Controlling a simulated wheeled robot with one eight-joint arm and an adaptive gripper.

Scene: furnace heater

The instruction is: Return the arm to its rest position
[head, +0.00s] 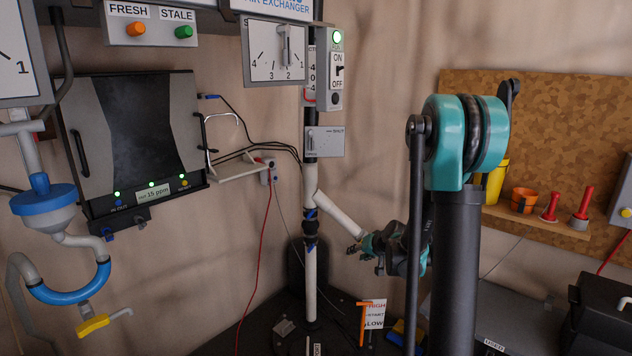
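My arm (459,240) rises in the right half of the head view, with a teal joint at its top. Beyond it, low in the picture, is my gripper (374,254), dark and teal. It points left, close to the lower end of the slanted white branch pipe (338,214). I cannot tell whether it touches that pipe. The fingers are small and dark, and their opening is unclear. Part of the wrist is hidden behind my upper arm links.
A vertical white pipe (310,275) stands left of my gripper. Below are an orange stand (363,325) and a HIGH/LOW sign (374,313). A shelf (535,219) with red-handled tools and an orange pot is at right. A dark panel (143,130) hangs at left.

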